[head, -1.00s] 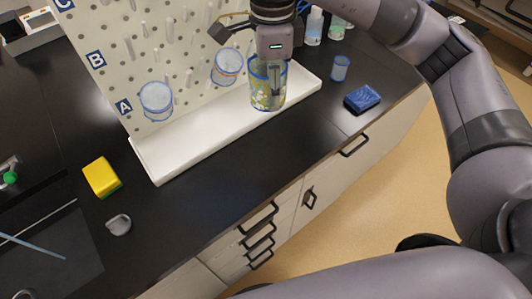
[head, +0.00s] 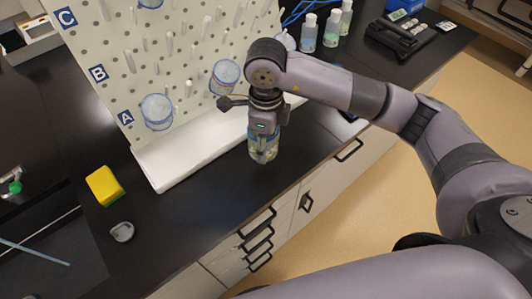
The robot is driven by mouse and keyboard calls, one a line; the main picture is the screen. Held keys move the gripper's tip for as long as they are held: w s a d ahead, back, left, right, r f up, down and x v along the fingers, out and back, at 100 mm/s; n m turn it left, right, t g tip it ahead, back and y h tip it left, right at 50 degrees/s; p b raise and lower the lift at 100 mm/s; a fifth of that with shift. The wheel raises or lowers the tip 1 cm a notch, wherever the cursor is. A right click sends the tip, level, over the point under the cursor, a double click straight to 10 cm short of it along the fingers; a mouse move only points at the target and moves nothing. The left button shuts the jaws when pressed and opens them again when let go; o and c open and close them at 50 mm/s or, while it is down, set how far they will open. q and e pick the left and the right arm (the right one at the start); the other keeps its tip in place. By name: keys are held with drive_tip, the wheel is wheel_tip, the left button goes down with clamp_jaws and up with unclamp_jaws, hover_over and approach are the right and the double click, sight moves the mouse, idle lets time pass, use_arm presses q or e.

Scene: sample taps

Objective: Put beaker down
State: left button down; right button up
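A clear beaker with a blue rim and yellow-green marks (head: 263,151) is upright over the black counter, in front of the white tray. My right gripper (head: 265,135) points down at it from above and is shut on its upper part. The fingers mostly hide the beaker's rim. I cannot tell whether its base touches the counter. My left gripper is not in view.
A white pegboard (head: 145,70) labelled A, B and C holds other blue-rimmed beakers, including one at A (head: 156,112). The white tray (head: 185,155) runs along its foot. A yellow sponge (head: 103,186) and a grey object (head: 122,232) lie left. Bottles (head: 309,33) stand behind. The front counter is clear.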

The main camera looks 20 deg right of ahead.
sight(266, 166)
wheel_tip(266, 166, down, 6)
drive_tip(key=shift+f+p, duration=0.1)
drive_tip(key=shift+p, duration=0.5)
drive_tip(key=shift+f, duration=0.15)
drive_tip(key=shift+f+b, duration=0.2)
drive_tip(key=shift+b, duration=0.1)
drive_tip(key=o, duration=1)
drive_tip(key=shift+r, duration=0.1)
drive_tip(key=shift+r, duration=0.1)
